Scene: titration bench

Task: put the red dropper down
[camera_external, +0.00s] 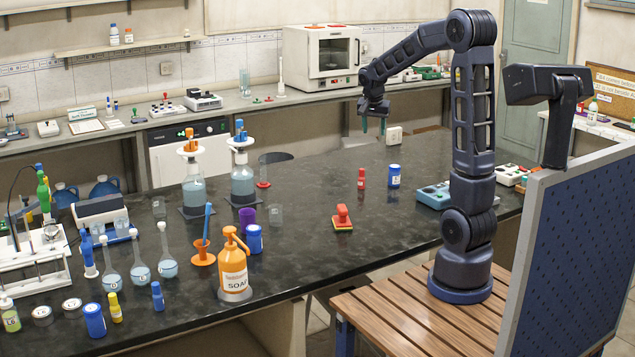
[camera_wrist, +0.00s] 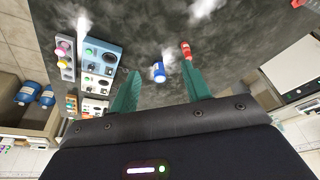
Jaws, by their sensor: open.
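The red dropper (camera_external: 362,178) is a small red bottle standing upright on the dark bench, beside a blue-and-white container. In the wrist view, the red dropper (camera_wrist: 186,50) shows beyond the right fingertip. My gripper (camera_external: 373,126) is raised above the bench, above the far side of the dropper. Its green fingers are spread apart with nothing between them, as the wrist view of my gripper (camera_wrist: 158,72) shows. The dropper stands clear of the fingers.
The blue container (camera_external: 394,176) stands just right of the dropper. A red stamp-like item (camera_external: 342,218) lies nearer the front. A light-blue device (camera_external: 434,195) is at the right. Flasks, a soap bottle (camera_external: 233,268) and other glassware crowd the left. The bench middle is mostly clear.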

